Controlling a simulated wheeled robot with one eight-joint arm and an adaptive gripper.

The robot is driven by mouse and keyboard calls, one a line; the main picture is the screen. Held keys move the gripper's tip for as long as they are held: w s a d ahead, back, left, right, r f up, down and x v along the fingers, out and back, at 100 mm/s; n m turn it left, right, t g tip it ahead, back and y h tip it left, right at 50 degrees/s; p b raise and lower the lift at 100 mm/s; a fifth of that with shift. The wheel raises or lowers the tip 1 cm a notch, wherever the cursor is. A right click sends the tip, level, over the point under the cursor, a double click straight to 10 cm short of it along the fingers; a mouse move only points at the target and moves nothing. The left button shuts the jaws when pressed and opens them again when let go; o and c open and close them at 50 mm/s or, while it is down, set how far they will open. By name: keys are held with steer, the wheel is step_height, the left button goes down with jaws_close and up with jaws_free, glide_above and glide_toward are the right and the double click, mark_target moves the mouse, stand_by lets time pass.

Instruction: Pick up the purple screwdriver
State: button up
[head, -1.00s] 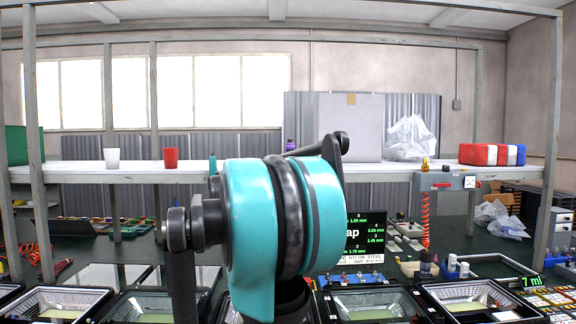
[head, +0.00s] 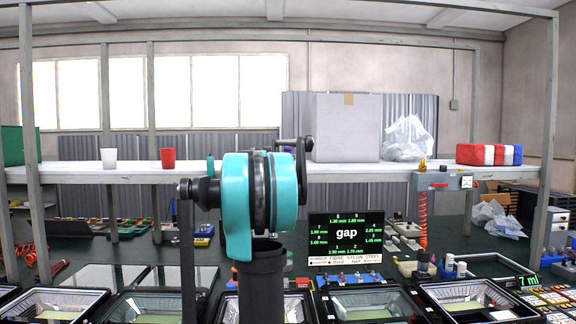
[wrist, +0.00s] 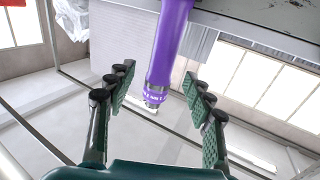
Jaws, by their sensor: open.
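The purple screwdriver (wrist: 170,45) shows in the wrist view as a smooth purple cylinder entering from the top edge. A lettered band is at its lower end. My gripper (wrist: 159,76) is open, with a finger on either side of that end and visible gaps on both sides. I cannot tell how far the cylinder's end reaches in depth between the pads. In the head view my teal arm joint covers the middle of the shelf, and the screwdriver does not show there.
A long shelf (head: 80,174) crosses the head view. It carries a white cup (head: 109,158), a red cup (head: 168,158), a large grey box (head: 346,128), a clear bag (head: 407,138) and a striped bundle (head: 489,154). A dark screen (head: 346,228) and several black trays (head: 470,297) are below.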

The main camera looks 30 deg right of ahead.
steer(key=shift+f+x, duration=0.1)
steer(key=shift+x, duration=1.3)
steer(key=shift+f+x, duration=0.15)
steer(key=shift+x, duration=1.3)
steer(key=shift+w+a, duration=0.1)
steer(key=shift+a, duration=0.05)
steer(key=shift+c, duration=0.3)
jaws_close()
